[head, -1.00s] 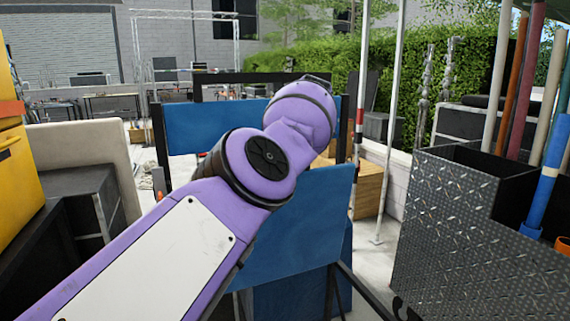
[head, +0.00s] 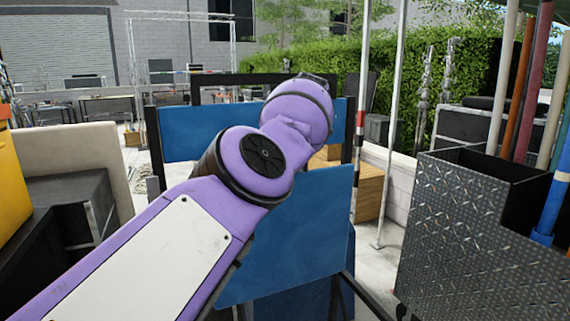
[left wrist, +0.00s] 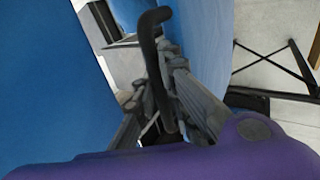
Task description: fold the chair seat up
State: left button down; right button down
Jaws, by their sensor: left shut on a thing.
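The chair has a blue back panel (head: 190,132) in a black frame. Its blue seat panel (head: 318,232) stands steeply tilted in front of it in the head view, partly covered by my purple left arm. My left gripper (left wrist: 160,100) shows in the left wrist view, with its fingers shut around a black curved bar (left wrist: 150,45). Blue panels (left wrist: 55,85) lie on both sides of the gripper there. In the head view the gripper is hidden behind my arm. My right gripper is in neither view.
A grey diamond-plate box (head: 480,240) holding several poles stands close on the right. A beige panel (head: 85,150) and a dark case (head: 80,205) stand on the left. A white pole (head: 392,130) stands right of the chair, near a wooden box (head: 369,190).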

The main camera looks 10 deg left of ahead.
pick_arm(q)
jog(key=shift+w+a+r, duration=0.1)
jog(key=shift+a+r, duration=0.1)
jog(key=shift+r, duration=0.25)
jog(key=shift+w+a+r, duration=0.1)
jog(key=shift+a+r, duration=0.05)
jog(key=shift+r, duration=0.25)
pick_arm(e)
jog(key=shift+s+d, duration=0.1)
pick_arm(q)
jog(key=c, duration=1.8)
grip_release()
jog(key=shift+w+f, duration=0.1)
jog(key=shift+f, duration=0.2)
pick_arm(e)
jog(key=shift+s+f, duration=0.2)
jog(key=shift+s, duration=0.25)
pick_arm(q)
jog(key=shift+f, duration=0.1)
jog(key=shift+d, duration=0.1)
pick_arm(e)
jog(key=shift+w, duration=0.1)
pick_arm(q)
jog(key=shift+s+d, duration=0.2)
jog(key=v, duration=1.1)
jog(key=shift+s+r, duration=0.25)
jog(key=shift+r, duration=0.1)
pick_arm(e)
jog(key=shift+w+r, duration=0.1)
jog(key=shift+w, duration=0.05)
